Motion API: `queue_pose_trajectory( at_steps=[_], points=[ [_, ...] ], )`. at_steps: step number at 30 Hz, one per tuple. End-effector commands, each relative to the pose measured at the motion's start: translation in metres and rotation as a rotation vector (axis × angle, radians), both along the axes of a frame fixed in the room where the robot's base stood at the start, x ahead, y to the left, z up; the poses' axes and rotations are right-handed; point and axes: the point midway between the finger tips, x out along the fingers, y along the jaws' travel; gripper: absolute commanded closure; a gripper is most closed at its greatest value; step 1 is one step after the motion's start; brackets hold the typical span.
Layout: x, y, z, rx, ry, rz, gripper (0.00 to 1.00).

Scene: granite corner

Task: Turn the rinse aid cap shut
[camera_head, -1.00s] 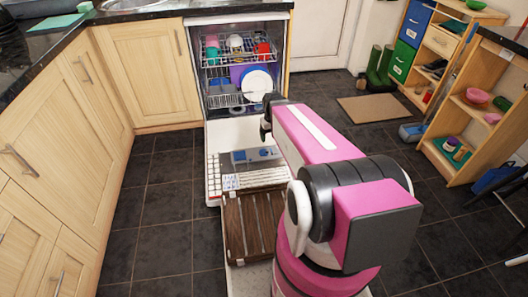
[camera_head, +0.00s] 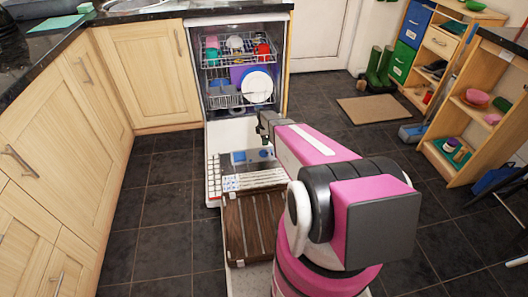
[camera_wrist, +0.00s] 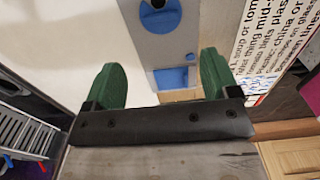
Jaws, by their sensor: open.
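The rinse aid cap is a round blue cap (camera_wrist: 160,14) with a darker raised grip across it. It sits in the grey dispenser panel (camera_wrist: 191,42) at the top of the wrist view, partly cut off. In the head view the blue cap (camera_head: 264,153) shows on the panel (camera_head: 246,157) on the lowered dishwasher door. My gripper (camera_wrist: 161,62) has two green fingers spread wide with nothing between them. The cap lies beyond the fingertips in the wrist view, apart from them. In the head view my gripper (camera_head: 263,130) is over the door, just above the panel in the picture.
A blue rectangular part (camera_wrist: 171,78) of the dispenser shows between the fingers. A printed text sheet (camera_wrist: 262,45) lies beside the panel. The dishwasher racks (camera_head: 232,95) hold dishes behind the door. A brown slatted crate (camera_head: 252,225) stands nearer me. Cabinets (camera_head: 60,160) line the left.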

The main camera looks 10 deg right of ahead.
Motion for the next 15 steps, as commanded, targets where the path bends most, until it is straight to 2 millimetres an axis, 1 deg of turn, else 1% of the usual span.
queue_pose_trajectory(
  at_steps=[5, 8, 11, 15],
  points=[
    [0.000, 0.000, -0.011, 0.000, 0.000, 0.000, 0.19],
    [0.000, 0.000, -0.024, 0.000, 0.001, 0.000, 0.19],
    [0.001, 0.000, -0.040, 0.000, 0.002, -0.001, 0.19],
    [0.001, 0.000, -0.066, 0.000, 0.002, -0.001, 0.19]
  ],
)
